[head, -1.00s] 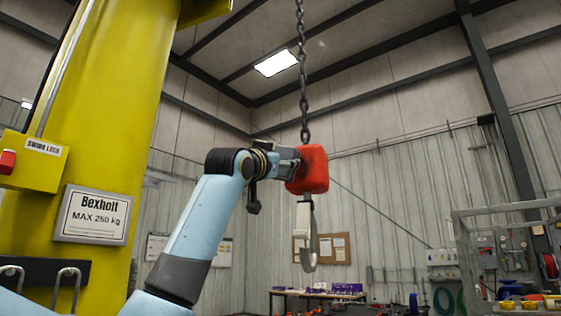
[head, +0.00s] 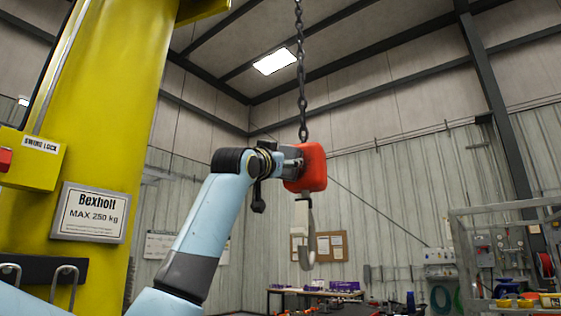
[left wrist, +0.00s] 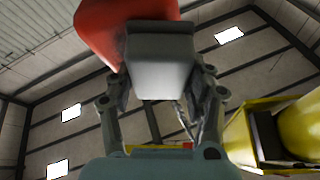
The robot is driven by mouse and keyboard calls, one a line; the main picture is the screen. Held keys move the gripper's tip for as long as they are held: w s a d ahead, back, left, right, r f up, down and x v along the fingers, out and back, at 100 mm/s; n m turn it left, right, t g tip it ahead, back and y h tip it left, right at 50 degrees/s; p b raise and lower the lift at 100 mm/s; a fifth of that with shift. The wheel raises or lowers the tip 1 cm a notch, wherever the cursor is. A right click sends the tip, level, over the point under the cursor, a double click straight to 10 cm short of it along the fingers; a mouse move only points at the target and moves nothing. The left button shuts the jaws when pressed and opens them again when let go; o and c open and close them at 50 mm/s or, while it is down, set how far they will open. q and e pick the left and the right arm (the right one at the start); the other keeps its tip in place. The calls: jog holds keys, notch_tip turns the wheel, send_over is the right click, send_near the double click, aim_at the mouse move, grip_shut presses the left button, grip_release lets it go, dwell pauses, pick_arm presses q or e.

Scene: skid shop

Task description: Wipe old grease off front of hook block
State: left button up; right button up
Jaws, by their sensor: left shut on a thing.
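The red hook block (head: 312,168) hangs on a dark chain (head: 301,90), with a grey metal hook (head: 308,235) below it. My left gripper (head: 288,163) is at the block's left side in the head view. In the left wrist view my left gripper (left wrist: 160,95) is shut on a grey, block-shaped pad (left wrist: 158,70). The pad's far end is at the red hook block (left wrist: 105,28), but I cannot tell whether they touch. No grease can be made out. My right gripper is not in view.
A yellow column (head: 105,130) with a load sign (head: 90,213) stands at the left. A workbench (head: 315,291) is far behind, and a metal frame rack (head: 500,215) with colored items stands at the right. The air around the hook block is clear.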

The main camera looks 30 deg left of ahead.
pick_arm(q)
jog(key=shift+w+d, duration=0.25)
jog(key=shift+d, duration=0.8)
jog(key=shift+w+d, duration=0.3)
jog(key=shift+d, duration=0.8)
jog(key=shift+w+d, duration=0.25)
jog(key=shift+d, duration=0.8)
jog(key=shift+r, duration=0.1)
jog(key=shift+s+a, duration=0.25)
jog(key=shift+a, duration=0.95)
jog(key=shift+s+a, duration=0.3)
jog(key=shift+a, duration=0.95)
jog(key=shift+s+a, duration=0.25)
jog(key=shift+a, duration=0.95)
jog(key=shift+s+r, duration=0.1)
jog(key=shift+w+d, duration=0.3)
jog(key=shift+d, duration=0.9)
jog(key=shift+w+d, duration=0.35)
jog(key=shift+d, duration=0.9)
jog(key=shift+w+d, duration=0.3)
jog(key=shift+d, duration=0.9)
